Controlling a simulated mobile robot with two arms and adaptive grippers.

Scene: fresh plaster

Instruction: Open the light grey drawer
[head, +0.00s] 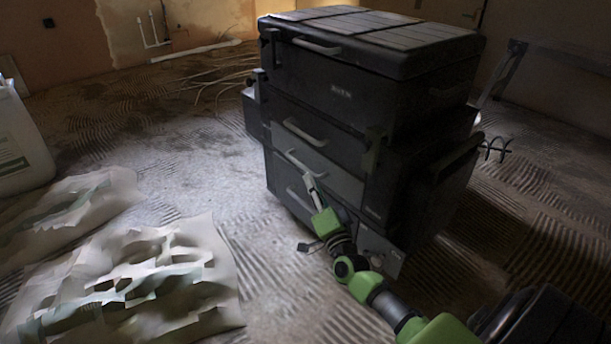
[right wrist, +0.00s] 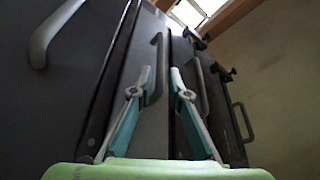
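The light grey drawer (head: 335,180) is a paler front in the lower middle of a dark tool chest (head: 345,95), with a light bar handle (head: 303,163). It looks flush with the chest. My right gripper (head: 309,180) is at this handle, its arm coming from the lower right. In the right wrist view the right gripper (right wrist: 161,72) has teal-padded fingers set apart. The drawer handle (right wrist: 157,60) appears in the gap between the fingertips, closer to the left one. I cannot tell if they touch. My left gripper is not in view.
Other handles sit above (head: 305,132) and below the drawer on the chest. Crumpled pale sheets (head: 150,285) lie on the ridged floor at the left, beside a white container (head: 20,140). The floor in front of the chest is mostly clear.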

